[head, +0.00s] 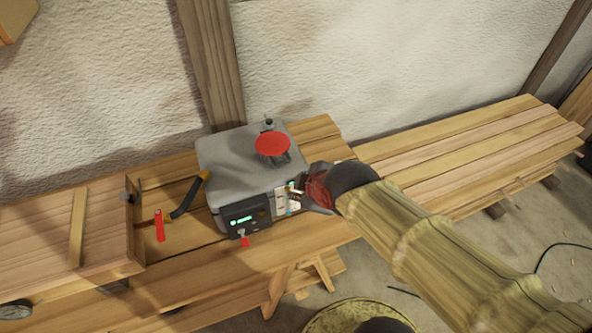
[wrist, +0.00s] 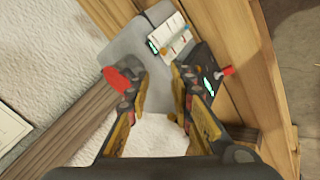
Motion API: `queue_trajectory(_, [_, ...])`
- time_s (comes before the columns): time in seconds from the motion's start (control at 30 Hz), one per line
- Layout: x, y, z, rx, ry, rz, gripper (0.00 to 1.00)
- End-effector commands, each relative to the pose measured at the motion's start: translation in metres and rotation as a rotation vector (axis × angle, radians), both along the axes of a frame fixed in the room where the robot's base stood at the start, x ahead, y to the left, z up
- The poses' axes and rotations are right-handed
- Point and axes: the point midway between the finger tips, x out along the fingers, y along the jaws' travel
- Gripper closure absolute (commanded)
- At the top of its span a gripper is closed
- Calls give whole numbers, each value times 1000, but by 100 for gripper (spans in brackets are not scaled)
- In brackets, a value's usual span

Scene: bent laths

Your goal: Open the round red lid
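The round red lid (head: 272,144) sits on top of a grey box-shaped machine (head: 228,170), toward its back right corner, and looks closed. In the wrist view the lid (wrist: 117,79) lies at the left, partly hidden behind my left-hand finger. My gripper (head: 302,194) is at the right end of the machine, to the right of and nearer than the lid. In the wrist view my gripper (wrist: 157,72) has its two fingers apart, with only the grey machine and pale wall behind the gap. I cannot tell whether a finger touches the machine.
The machine's front has a dark panel (head: 246,215) with a green display and a small red-tipped lever. A white label card (wrist: 167,39) is beside it. A dark hose (head: 188,194) leaves the left side. The wooden bench (head: 460,155) is clear to the right; a wall post stands behind.

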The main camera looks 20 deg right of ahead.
Motion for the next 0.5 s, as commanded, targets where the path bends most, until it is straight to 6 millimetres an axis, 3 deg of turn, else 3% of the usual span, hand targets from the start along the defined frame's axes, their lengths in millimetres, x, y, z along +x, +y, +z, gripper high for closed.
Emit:
queue_trajectory(0.2, [32,0,24,-272,-132,290,77])
queue_trajectory(0.5, [40,0,27,-399,-158,412,77])
